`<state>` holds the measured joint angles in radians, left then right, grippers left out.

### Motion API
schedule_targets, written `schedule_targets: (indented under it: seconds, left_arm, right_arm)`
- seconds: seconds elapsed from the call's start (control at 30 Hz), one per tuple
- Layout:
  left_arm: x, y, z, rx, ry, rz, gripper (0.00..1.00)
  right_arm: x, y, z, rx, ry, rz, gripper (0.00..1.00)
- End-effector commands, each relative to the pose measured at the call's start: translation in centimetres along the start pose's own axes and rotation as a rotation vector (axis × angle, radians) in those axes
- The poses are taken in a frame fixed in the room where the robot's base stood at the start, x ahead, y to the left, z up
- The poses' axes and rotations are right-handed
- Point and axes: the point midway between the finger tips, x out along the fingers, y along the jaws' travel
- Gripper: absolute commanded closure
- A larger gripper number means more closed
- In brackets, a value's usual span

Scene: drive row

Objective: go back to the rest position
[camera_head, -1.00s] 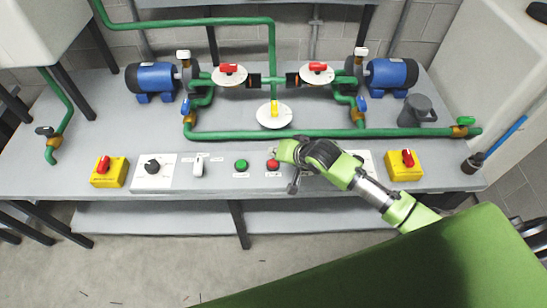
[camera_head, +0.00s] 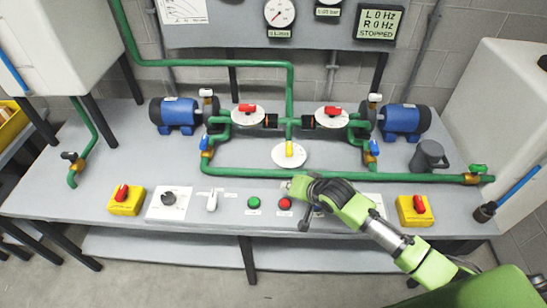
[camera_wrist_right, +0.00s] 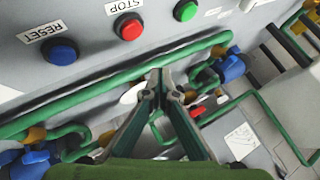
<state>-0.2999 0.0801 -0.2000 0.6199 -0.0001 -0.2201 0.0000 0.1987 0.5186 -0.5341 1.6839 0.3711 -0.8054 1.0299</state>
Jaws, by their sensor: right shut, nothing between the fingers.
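My right gripper (camera_head: 297,187) is just behind and to the right of the red button (camera_head: 285,203) on the bench's front panel. Its two fingers also show in the right wrist view (camera_wrist_right: 160,78); they are shut with nothing between them. In that view, the red STOP button (camera_wrist_right: 129,27), the blue RESET button (camera_wrist_right: 60,51) and a green button (camera_wrist_right: 186,10) are apart from the fingertips. The green button also shows in the head view (camera_head: 254,202). My left gripper is not in view.
Green pipes (camera_head: 400,177) with valves cross the bench (camera_head: 130,170) behind the gripper. Blue motors (camera_head: 405,118) stand at both sides. Yellow switch boxes (camera_head: 414,211) sit near the front edge. A display (camera_head: 377,22) reads STOPPED. Floor in front is clear.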

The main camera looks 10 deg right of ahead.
Motion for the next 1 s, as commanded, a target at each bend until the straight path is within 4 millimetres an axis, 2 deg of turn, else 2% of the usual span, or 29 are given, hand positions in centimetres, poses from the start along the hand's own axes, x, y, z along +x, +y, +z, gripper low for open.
schedule_targets:
  seconds: [0.13,0.2,0.27,0.37,0.5,0.6,0.7,1.0]
  left_arm:
    - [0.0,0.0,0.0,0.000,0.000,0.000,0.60]
    - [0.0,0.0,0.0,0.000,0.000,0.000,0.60]
    - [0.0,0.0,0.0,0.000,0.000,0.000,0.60]
    - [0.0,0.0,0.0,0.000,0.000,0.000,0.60]
    - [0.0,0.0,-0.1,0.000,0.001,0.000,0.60]
    - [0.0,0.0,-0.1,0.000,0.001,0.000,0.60]
    - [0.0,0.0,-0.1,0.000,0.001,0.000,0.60]
    - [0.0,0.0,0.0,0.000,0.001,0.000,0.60]
  right_arm:
    - [0.0,0.0,0.1,-0.001,-0.001,0.000,1.00]
    - [-0.2,-0.1,0.7,-0.012,-0.009,0.002,1.00]
    - [-0.7,-0.2,2.0,-0.039,-0.024,0.006,1.00]
    - [-2.3,-0.5,5.3,-0.121,-0.066,0.023,1.00]
    - [-6.7,0.2,10.7,-0.283,-0.141,0.072,1.00]
    - [-10.1,1.6,13.2,-0.383,-0.191,0.119,1.00]
    - [-12.9,2.9,14.8,-0.453,-0.234,0.160,1.00]
    - [-19.8,6.6,17.8,-0.581,-0.350,0.259,1.00]
